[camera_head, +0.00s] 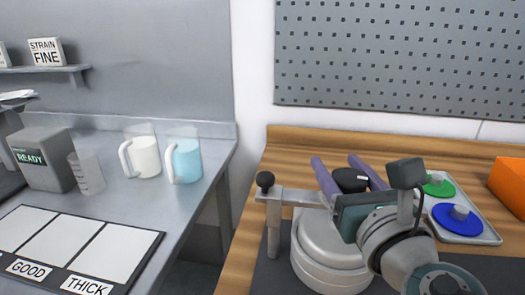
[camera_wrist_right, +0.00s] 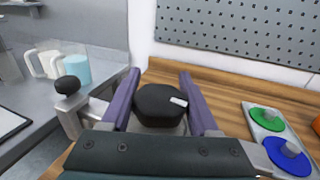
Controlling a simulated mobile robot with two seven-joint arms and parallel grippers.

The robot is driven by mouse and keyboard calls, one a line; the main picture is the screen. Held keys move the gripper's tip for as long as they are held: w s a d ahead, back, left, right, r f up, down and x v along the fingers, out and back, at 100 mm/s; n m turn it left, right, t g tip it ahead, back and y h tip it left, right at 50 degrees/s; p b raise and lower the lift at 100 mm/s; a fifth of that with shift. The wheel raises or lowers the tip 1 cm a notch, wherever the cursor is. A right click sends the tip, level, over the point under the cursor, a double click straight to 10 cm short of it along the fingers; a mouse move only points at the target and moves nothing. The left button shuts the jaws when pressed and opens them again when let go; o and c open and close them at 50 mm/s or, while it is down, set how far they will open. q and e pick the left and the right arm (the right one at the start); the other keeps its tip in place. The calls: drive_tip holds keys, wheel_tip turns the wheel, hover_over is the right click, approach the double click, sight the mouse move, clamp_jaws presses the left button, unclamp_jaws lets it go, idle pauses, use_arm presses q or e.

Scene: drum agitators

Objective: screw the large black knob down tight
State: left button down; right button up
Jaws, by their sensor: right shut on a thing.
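The large black knob (camera_head: 350,180) sits above a pale round drum lid (camera_head: 325,240), at a metal crossbar (camera_head: 300,197). In the right wrist view the knob (camera_wrist_right: 160,104) is faceted and has a small white mark on its right side. My right gripper (camera_head: 337,161) has purple fingers, one on each side of the knob, and is shut on it. The fingertips reach past the knob in the right wrist view (camera_wrist_right: 159,73). The knob's underside and its thread are hidden. My left gripper is not in view.
A smaller black knob (camera_head: 265,180) tops a post at the crossbar's left end. A tray (camera_head: 480,238) with green (camera_head: 440,187) and blue (camera_head: 457,218) discs lies at the right, near an orange box (camera_head: 508,184). Cups stand on the left grey counter (camera_head: 110,205).

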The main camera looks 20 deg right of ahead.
drive_tip(key=shift+m+h, duration=0.3)
drive_tip(key=shift+h, duration=0.1)
drive_tip(key=shift+d+h, duration=0.1)
drive_tip(key=shift+h, duration=0.2)
drive_tip(key=m+g+h, duration=0.1)
drive_tip(key=m+h, duration=0.1)
drive_tip(key=h, duration=0.1)
drive_tip(key=shift+s+d+m+g, duration=0.1)
drive_tip(key=shift+d+m+g, duration=0.1)
drive_tip(key=shift+m+g, duration=0.15)
drive_tip(key=m+g+h+b, duration=0.1)
drive_tip(key=h, duration=0.1)
drive_tip(key=m+g+h+b, duration=0.1)
drive_tip(key=shift+s+d+f+m+g+h, duration=0.1)
drive_tip(key=shift+s+d+m+g+h, duration=0.1)
drive_tip(key=shift+d+m+g+h, duration=0.15)
drive_tip(key=m+g+h+b, duration=0.3)
drive_tip(key=g, duration=0.1)
drive_tip(key=shift+s+d, duration=0.25)
drive_tip(key=shift+s, duration=0.1)
drive_tip(key=shift+s+d+m+g+h+b, duration=0.1)
drive_tip(key=shift+s+m+g+h+b, duration=0.1)
drive_tip(key=shift+m+g+h+b, duration=0.5)
drive_tip(key=shift+s+d+m+g+h+b, duration=0.15)
drive_tip(key=shift+m+g+b, duration=0.25)
drive_tip(key=shift+m+g, duration=0.6)
drive_tip(key=shift+a+r+g, duration=0.1)
drive_tip(key=shift+r+g, duration=0.1)
drive_tip(key=shift+g, duration=0.3)
drive_tip(key=shift+r, duration=0.1)
